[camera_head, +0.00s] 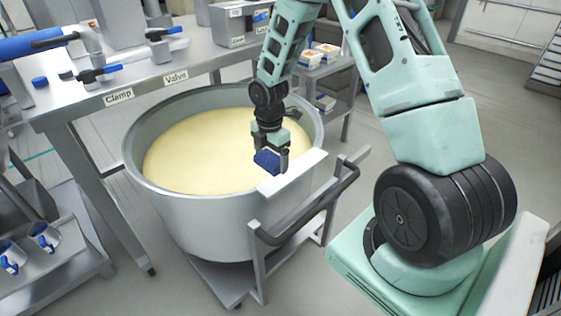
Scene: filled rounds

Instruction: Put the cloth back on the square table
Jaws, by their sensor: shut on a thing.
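My gripper (270,150) points down over the near right part of a large round vat. It is shut on a dark blue folded cloth (267,161). The cloth is close to the vat's right rim, next to a white plate on the cart; I cannot tell whether it touches anything below. Behind the vat is a long metal table (140,88) with labels "Clamp" and "Valve" on its edge. A smaller table (318,72) with white and orange boxes stands behind my arm; I cannot tell if it is square.
The vat (190,225) is full of pale yellow contents and sits on a wheeled cart with a dark handle (310,208). Valves and clamps lie on the long table. Floor shows at the right back.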

